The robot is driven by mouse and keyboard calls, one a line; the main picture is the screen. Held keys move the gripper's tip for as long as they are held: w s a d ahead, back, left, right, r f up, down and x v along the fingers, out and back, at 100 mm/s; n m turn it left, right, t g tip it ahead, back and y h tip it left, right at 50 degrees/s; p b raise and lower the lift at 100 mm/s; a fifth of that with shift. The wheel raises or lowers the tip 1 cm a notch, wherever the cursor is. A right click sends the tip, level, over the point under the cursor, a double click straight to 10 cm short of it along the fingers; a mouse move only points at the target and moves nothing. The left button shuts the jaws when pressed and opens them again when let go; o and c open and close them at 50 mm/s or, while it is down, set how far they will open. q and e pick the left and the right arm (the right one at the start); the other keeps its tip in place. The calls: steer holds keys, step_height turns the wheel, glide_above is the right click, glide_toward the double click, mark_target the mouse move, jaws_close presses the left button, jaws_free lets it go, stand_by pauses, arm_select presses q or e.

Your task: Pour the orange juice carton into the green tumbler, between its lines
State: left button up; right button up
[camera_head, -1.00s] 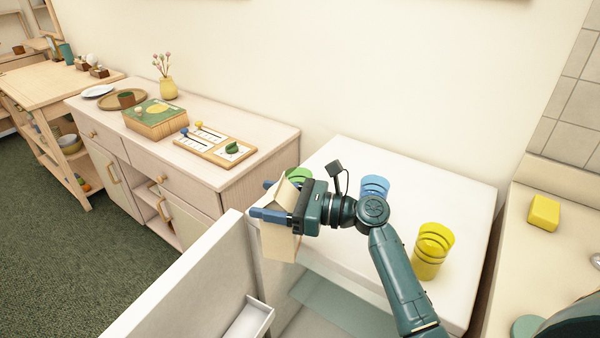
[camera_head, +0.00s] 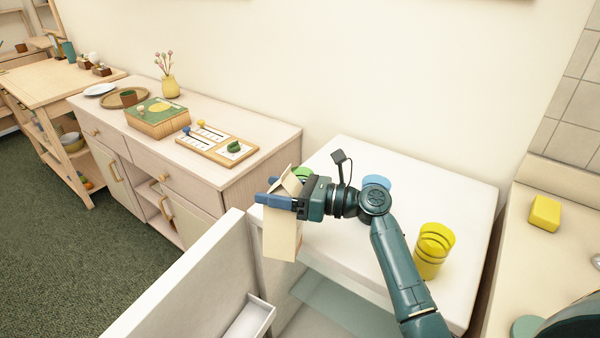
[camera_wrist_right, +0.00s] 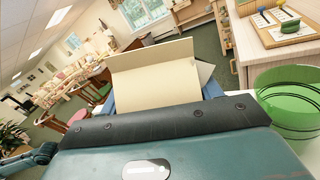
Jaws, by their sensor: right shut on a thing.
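My right gripper (camera_head: 285,194) is shut on a cream carton (camera_head: 282,232) with a gabled top, held slightly tilted at the left front edge of a white top. The carton's plain cream side (camera_wrist_right: 155,80) fills the middle of the wrist view. The green tumbler (camera_head: 304,173) stands just behind the gripper and is mostly hidden in the head view. In the wrist view the green tumbler (camera_wrist_right: 290,112) is at the right, apart from the carton, with dark lines around it. Its contents cannot be made out. My left gripper is not in view.
A blue tumbler (camera_head: 376,183), partly behind my right wrist, and a yellow tumbler (camera_head: 432,252) stand on the white top (camera_head: 462,205). An open white door (camera_head: 190,290) is below the carton. A wooden cabinet (camera_head: 245,180) stands left; a yellow sponge (camera_head: 545,213) lies right.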

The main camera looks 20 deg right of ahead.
mark_target(282, 180)
steer(key=n, duration=0.1)
steer(key=s+n, duration=0.1)
steer(key=s+a, duration=0.1)
steer(key=shift+f+n+b, duration=0.25)
steer(key=shift+n+b, duration=0.1)
steer(key=shift+n, duration=0.05)
steer(key=shift+a+r, duration=0.1)
steer(key=shift+w, duration=0.1)
steer(key=shift+r+p, duration=0.2)
steer(key=shift+p, duration=0.1)
step_height(282, 180, up, 5)
steer(key=p, duration=0.4)
steer(key=shift+f+p, duration=0.15)
steer(key=shift+p, duration=0.2)
